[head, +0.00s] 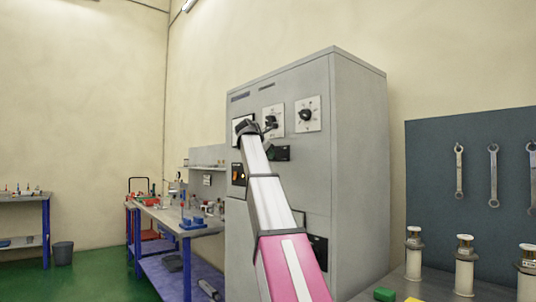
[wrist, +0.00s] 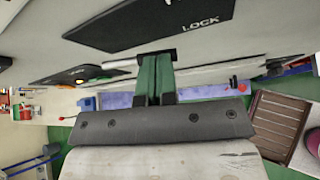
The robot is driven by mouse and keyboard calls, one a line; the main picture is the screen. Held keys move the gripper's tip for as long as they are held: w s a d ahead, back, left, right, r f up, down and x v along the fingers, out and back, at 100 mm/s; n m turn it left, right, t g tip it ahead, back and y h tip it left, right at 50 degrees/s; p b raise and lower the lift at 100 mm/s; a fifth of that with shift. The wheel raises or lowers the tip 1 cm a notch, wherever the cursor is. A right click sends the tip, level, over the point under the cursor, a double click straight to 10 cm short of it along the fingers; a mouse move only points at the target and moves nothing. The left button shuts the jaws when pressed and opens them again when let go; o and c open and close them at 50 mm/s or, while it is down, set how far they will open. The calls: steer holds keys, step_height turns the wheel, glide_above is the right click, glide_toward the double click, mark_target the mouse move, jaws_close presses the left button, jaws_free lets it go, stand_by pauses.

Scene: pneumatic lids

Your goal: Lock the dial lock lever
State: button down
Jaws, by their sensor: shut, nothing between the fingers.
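My gripper (wrist: 156,75) has green fingers, shut together and empty, their tips close to the grey cabinet face in the wrist view. A black plate marked LOCK (wrist: 150,25) lies just above the fingertips there. I cannot tell whether the tips touch anything. In the head view, two pale plates sit high on the cabinet front: one carries a black lever-like part (head: 271,122), the other a round black dial (head: 306,115). Which of them is the dial lock lever is not clear. My wrist covers part of the panel to their left.
The tall grey cabinet (head: 358,170) stands ahead. A black panel with coloured lights (wrist: 85,76) is on its front. A blue-legged workbench (head: 185,222) is to the left. A tool board (head: 470,150) and white cylinders (head: 464,265) are on the right. Green floor shows at far left.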

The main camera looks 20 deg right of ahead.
steer(key=shift+w+d+f, duration=0.15)
steer(key=shift+f, duration=0.55)
steer(key=shift+r, duration=0.1)
